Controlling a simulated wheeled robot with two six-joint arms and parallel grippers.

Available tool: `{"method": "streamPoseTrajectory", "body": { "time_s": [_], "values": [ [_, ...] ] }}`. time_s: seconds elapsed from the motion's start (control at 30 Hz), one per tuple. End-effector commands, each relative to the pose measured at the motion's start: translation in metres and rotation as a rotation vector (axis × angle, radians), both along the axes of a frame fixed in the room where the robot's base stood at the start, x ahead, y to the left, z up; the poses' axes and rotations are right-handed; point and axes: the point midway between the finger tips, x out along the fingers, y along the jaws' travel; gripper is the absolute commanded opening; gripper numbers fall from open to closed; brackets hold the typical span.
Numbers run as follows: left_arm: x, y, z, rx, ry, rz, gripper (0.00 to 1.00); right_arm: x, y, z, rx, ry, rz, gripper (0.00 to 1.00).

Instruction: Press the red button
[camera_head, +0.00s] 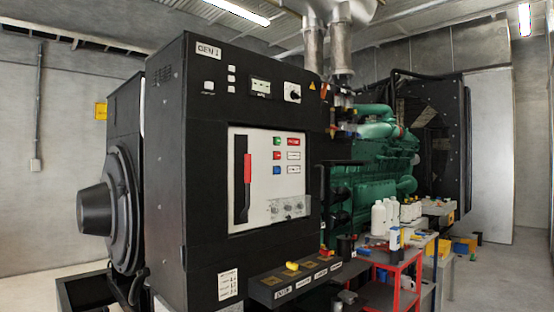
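A small red button (277,155) sits on the white panel (240,208) on the front of the black GEN 1 cabinet (215,110). It is the middle one of a column, with a green button (277,141) above it and a blue button (277,169) below it. Whether it is pressed in is too small to tell. Neither of my grippers is in view, and nothing covers the button.
A long red handle (247,172) is left of the buttons. A low black box (300,280) with labels and a yellow piece (292,266) juts out below the panel. A red-framed cart (395,268) with bottles stands to the right. Floor (490,280) at far right is clear.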

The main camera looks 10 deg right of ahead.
Motion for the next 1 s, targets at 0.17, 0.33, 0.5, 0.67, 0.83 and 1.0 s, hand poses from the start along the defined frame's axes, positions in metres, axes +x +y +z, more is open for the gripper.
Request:
{"method": "streamPoseTrajectory", "body": {
  "time_s": [0.17, 0.33, 0.5, 0.67, 0.83, 1.0],
  "values": [
    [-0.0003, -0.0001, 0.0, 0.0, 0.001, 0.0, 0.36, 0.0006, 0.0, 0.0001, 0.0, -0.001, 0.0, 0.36],
    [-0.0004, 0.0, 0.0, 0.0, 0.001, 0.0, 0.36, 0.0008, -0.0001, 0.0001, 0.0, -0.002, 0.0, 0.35],
    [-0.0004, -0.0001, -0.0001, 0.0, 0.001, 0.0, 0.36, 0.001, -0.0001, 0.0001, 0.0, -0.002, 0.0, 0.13],
    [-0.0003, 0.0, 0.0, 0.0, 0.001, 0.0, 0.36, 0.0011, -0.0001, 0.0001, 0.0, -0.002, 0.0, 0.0],
    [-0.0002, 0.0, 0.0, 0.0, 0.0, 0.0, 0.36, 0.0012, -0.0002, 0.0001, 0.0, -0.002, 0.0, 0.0],
    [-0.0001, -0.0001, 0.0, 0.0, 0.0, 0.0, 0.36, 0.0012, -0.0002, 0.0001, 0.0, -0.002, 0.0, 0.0]
  ]
}}
